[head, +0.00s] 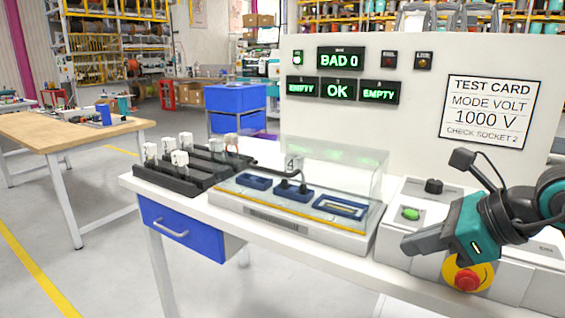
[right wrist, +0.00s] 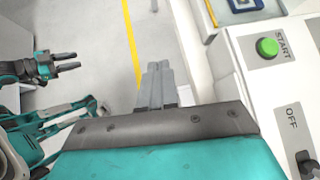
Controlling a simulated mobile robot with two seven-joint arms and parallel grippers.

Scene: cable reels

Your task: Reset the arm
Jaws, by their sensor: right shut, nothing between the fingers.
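My left gripper (right wrist: 79,60) shows only in the right wrist view, at the left. Its two fingers are apart with nothing between them. In the head view my left arm is out of frame.
The box has a green start button (head: 410,213), a black knob (head: 433,186) and a red emergency stop (head: 467,278) partly behind my right gripper. A clear-covered tester (head: 290,225) and black racks (head: 175,178) with white plugs stand left. A display panel (head: 420,110) stands behind.

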